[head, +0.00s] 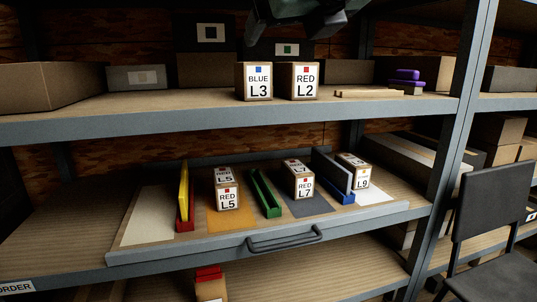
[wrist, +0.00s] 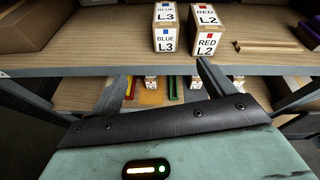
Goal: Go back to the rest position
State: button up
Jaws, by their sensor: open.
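My gripper (wrist: 158,82) is open and empty. In the wrist view its teal housing and dark bar fill the bottom, with the jaws pointing toward the shelves. In the head view part of my gripper or wrist (head: 305,10) hangs at the top edge, cut off, above the upper shelf and apart from the boxes. The BLUE L3 box (head: 258,81) and the RED L2 box (head: 304,81) stand upright side by side on the upper shelf (head: 150,119). They also show in the wrist view, L3 (wrist: 165,30) left of L2 (wrist: 206,32).
A pull-out tray (head: 150,256) on the middle shelf holds boxes L5 (head: 228,196), L7 (head: 304,189) and L9 (head: 362,180) between yellow, green and blue dividers. Wooden sticks (head: 372,93) and purple pieces (head: 407,76) lie right of L2. A dark chair (head: 490,205) stands at right.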

jog(key=s+a+f+n+g+y, duration=0.2)
jog(key=s+f+n+g, duration=0.2)
jog(key=f+n, duration=0.7)
jog(key=s+a+f+n+g+y, duration=0.2)
jog(key=s+a+f+n+g, duration=0.15)
jog(key=f+n, duration=0.75)
jog(key=s+d+f+n+g+h, duration=0.65)
jog(key=s+d+f+n, duration=0.65)
jog(key=d+f+n, duration=0.25)
notch_tip(320, 180, up, 22)
jog(key=d+h+p, duration=0.1)
jog(key=p, duration=2)
jog(key=shift+d+f, duration=0.25)
